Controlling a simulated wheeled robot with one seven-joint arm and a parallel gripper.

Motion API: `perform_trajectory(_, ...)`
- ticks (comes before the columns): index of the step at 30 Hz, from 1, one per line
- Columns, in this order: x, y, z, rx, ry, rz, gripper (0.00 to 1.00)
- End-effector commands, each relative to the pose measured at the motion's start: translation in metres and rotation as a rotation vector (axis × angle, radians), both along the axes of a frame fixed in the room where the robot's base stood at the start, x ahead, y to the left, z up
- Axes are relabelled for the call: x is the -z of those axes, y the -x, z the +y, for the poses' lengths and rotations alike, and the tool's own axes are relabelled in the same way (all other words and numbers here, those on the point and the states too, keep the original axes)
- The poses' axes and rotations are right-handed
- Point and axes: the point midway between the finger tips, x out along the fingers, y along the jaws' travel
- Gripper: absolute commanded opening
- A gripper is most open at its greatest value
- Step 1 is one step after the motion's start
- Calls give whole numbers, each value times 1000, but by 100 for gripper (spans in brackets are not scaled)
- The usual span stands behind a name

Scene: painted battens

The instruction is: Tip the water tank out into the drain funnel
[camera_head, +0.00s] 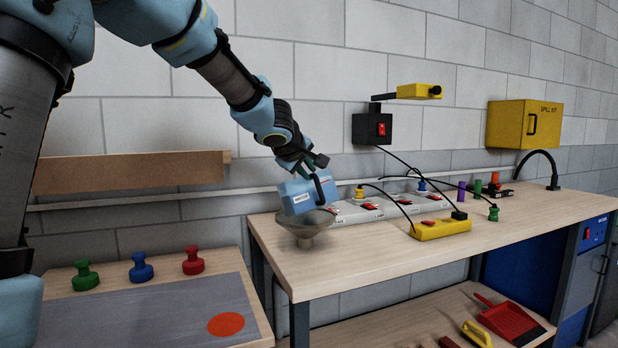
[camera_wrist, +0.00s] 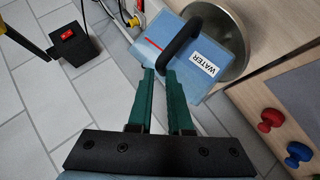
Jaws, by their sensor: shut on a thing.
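The water tank (camera_head: 300,194) is a blue box with a black handle and a white label. It hangs from my gripper (camera_head: 314,164), which is shut on its handle, and looks somewhat tilted. The drain funnel (camera_head: 304,237) is a grey, wide-mouthed cone at the left end of the workbench. The tank is over its mouth and hides part of it. In the wrist view, the tank (camera_wrist: 197,77) covers much of the round funnel (camera_wrist: 238,27), and my gripper's green fingers (camera_wrist: 160,72) meet the handle. I see no water pouring out.
Power strips (camera_head: 368,208) with red switches and a yellow switch box (camera_head: 438,230) lie right of the funnel, with cables across the wooden workbench (camera_head: 350,265). Green, blue and red knobs (camera_head: 142,268) stand on the lower left table. A wooden batten (camera_head: 130,171) is on the wall.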

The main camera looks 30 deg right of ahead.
Motion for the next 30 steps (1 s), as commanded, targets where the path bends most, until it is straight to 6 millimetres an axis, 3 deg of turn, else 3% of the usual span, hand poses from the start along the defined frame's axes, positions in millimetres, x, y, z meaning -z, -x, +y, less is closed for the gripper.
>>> perform_trajectory(30,-1,-2,10,1,125,24,0)
